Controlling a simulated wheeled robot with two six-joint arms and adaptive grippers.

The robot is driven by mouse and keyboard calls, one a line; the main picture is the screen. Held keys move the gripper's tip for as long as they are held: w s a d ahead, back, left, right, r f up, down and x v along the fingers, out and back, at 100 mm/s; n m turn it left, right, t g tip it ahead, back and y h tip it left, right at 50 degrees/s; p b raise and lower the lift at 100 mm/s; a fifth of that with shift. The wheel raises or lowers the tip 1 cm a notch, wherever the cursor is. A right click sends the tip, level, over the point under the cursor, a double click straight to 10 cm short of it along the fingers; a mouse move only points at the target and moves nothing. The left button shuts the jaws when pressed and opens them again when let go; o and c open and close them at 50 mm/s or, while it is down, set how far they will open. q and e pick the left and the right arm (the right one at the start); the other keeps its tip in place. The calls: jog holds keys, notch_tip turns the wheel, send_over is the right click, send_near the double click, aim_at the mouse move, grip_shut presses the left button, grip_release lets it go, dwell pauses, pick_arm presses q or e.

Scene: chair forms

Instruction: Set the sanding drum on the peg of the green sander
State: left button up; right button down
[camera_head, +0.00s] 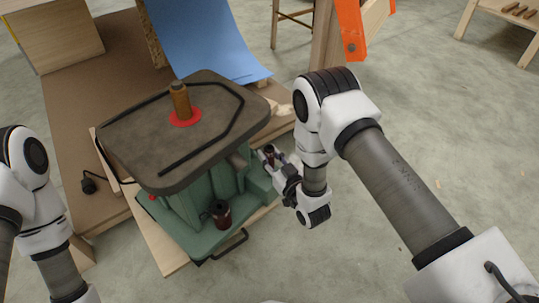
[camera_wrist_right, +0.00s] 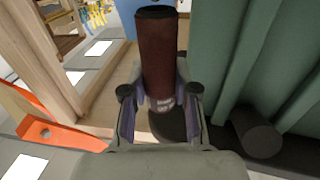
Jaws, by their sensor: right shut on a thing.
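The green sander (camera_head: 192,208) has a dark grey table top (camera_head: 145,130). An orange-brown peg (camera_head: 180,101) stands upright from a red ring in that top, with nothing around it that I can see. My right gripper (camera_head: 270,158) is beside the sander's right side, below the level of its top. It is shut on a dark red-brown sanding drum, seen large in the right wrist view (camera_wrist_right: 157,60), held between both fingers. In the head view the drum shows only as a small dark end. My left arm shows at the left edge; its gripper is out of view.
A dark red cylinder (camera_head: 221,213) sits on the sander's lower front. A blue sheet (camera_head: 205,40) hangs behind the sander. An orange clamp-like part (camera_head: 351,28) is at the upper right. A black plug (camera_head: 88,185) lies left of the sander. Space above the top is clear.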

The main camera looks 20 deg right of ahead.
jog(key=shift+r, duration=0.1)
jog(key=shift+f+b, duration=0.8)
jog(key=shift+f, duration=0.65)
jog(key=c, duration=0.8)
grip_release()
jog(key=v, duration=0.7)
jog(key=shift+s, duration=0.3)
